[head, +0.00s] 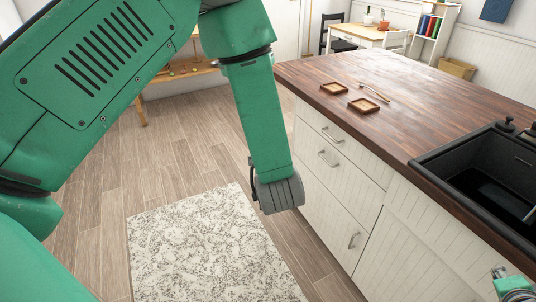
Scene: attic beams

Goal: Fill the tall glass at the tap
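The tall glass is not visible. A black sink (480,185) is set into the dark wooden counter at the right, cut off by the picture edge. Small black fittings (506,125) stand on its back rim; I cannot tell whether they belong to the tap, and no spout shows. My green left arm comes in from the left and bends down beside the counter, ending in a grey part low over the floor; no fingers can be made out there. A small piece of my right gripper (515,287) shows at the bottom right corner, before the cabinet; its opening is unclear.
The wooden counter (385,110) carries two small square trays (335,88) (363,106) and a thin stick (375,92). White drawers with handles face the floor. A patterned rug (205,250) lies below. A table (365,32), chairs and a shelf stand behind.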

